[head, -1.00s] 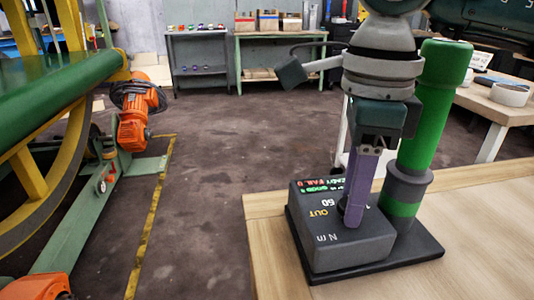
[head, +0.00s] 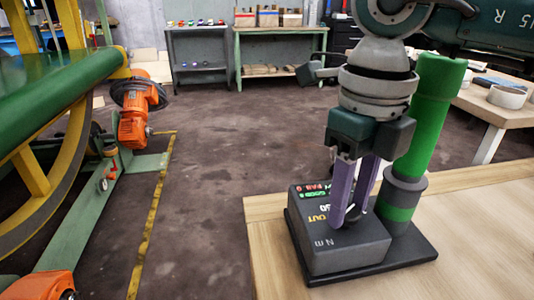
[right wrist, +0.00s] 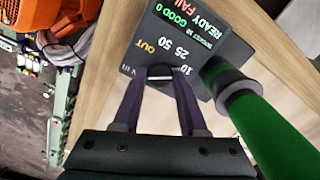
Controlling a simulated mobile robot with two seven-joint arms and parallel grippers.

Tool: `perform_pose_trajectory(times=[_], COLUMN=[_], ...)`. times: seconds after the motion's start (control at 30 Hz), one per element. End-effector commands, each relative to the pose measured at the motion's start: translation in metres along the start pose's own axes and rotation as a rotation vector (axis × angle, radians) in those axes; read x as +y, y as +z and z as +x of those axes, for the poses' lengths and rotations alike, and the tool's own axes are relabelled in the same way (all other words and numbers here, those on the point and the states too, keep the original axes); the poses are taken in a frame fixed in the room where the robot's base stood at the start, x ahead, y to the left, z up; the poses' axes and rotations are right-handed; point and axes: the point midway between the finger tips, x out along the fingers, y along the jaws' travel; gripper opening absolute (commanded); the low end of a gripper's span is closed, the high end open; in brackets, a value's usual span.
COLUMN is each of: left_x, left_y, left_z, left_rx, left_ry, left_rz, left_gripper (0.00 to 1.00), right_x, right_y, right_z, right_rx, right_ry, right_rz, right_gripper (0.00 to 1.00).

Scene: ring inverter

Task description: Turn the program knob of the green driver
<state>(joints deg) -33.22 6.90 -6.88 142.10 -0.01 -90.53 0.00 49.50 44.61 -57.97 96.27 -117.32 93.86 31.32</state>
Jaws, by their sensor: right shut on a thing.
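The green driver (head: 431,110) stands upright in a grey holder on the right of a dark base plate (head: 416,250). Beside it, on the same plate, is a dark grey control box (head: 335,255) with a lit display and printed numbers. The black program knob (right wrist: 160,75) sits on the box's top among the numbers. My right gripper (head: 351,218) comes down from above with two purple fingers. In the right wrist view its fingertips (right wrist: 160,78) are on either side of the knob, shut on it. My left gripper is not in view.
The wooden table (head: 480,225) is bare to the right of the base plate. The driver stands close beside my right gripper. On the left are a large green and yellow drum frame (head: 60,85) and an orange motor (head: 133,115). Workbenches (head: 282,55) stand at the back.

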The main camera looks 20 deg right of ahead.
Motion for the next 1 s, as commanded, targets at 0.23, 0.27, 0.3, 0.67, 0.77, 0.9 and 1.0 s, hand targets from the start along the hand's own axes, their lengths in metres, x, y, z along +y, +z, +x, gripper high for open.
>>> perform_pose_trajectory(times=[0.23, 0.27, 0.3, 0.67, 0.77, 0.9, 1.0], left_x=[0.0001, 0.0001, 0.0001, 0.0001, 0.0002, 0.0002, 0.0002], left_y=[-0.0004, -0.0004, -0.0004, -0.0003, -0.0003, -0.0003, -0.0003], left_z=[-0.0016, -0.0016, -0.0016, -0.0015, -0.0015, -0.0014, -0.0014], left_rx=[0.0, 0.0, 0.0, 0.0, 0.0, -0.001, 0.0], left_ry=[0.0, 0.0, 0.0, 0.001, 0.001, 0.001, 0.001], left_rz=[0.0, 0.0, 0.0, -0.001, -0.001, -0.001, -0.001], left_gripper=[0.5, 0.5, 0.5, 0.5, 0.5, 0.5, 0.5], right_x=[0.0004, 0.0004, 0.0004, 0.0004, 0.0004, 0.0003, 0.0002], right_y=[0.0003, 0.0003, 0.0003, 0.0003, 0.0002, 0.0002, 0.0001], right_z=[-0.0006, -0.0006, -0.0005, -0.0005, -0.0004, -0.0003, -0.0002], right_rx=[-0.001, -0.001, -0.001, -0.001, -0.001, -0.001, 0.0], right_ry=[0.002, 0.002, 0.002, 0.002, 0.001, 0.001, 0.001], right_rz=[0.039, 0.041, 0.042, 0.042, 0.042, 0.042, 0.042], right_gripper=[0.0, 0.0, 0.0, 0.46, 0.57, 0.71, 0.71])
